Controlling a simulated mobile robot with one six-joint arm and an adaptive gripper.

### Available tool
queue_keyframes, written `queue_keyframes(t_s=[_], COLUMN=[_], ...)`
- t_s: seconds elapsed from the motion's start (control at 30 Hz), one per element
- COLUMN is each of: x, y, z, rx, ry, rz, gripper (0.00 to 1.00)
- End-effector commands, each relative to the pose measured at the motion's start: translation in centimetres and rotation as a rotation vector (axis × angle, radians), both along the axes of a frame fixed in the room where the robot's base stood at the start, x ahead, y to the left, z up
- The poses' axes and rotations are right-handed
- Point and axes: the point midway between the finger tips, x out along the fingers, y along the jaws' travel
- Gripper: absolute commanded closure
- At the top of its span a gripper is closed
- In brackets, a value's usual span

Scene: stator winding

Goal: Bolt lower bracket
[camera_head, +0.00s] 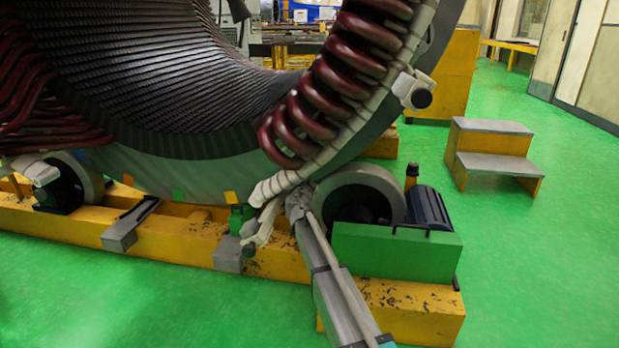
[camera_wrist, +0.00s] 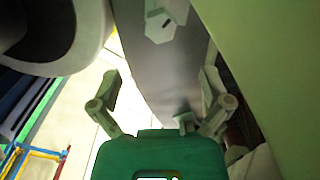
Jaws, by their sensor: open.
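The stator (camera_head: 180,170) is a large dark ring with dark red coils (camera_head: 330,95). Pale bracket-like pieces (camera_head: 275,188) run along its rim down to its lower edge. My gripper (camera_head: 298,205) is at this lower edge, beside the pale pieces; its fingertips are hard to make out there. In the wrist view my gripper (camera_wrist: 161,92) is open, with its two fingers spread apart and nothing between them but a grey surface. A pale block with a dark slot (camera_wrist: 164,20) is ahead of the fingers; I cannot tell if it is the lower bracket. No bolt is distinguishable.
A yellow base beam (camera_head: 170,235) runs under the stator. A grey roller (camera_head: 365,190), a dark motor (camera_head: 428,207) and a green housing (camera_head: 395,250) stand just right of my gripper. Yellow-and-grey steps (camera_head: 490,150) stand at the right. The green floor (camera_head: 540,260) is clear at right.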

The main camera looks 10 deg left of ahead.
Motion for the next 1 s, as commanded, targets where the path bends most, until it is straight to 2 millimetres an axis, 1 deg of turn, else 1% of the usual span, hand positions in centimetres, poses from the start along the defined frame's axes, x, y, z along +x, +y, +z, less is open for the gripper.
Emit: queue_keyframes(t_s=[0.4, 0.57, 0.67, 0.77, 0.87, 0.97, 1.0], x=[-0.2, -0.5, -0.9, -1.8, -3.0, -4.8, -5.7], y=[-0.1, -1.0, -2.5, -4.8, -8.2, -12.1, -13.8], z=[0.0, 0.1, 0.1, 0.2, 0.0, -0.3, -0.5], rx=[-0.001, -0.01, -0.029, -0.061, -0.106, -0.163, -0.188], ry=[0.0, 0.009, 0.025, 0.054, 0.105, 0.184, 0.223], rz=[-0.001, -0.019, -0.049, -0.095, -0.158, -0.23, -0.256], gripper=[0.02, 0.02, 0.02, 0.02, 0.02, 0.02, 0.02])
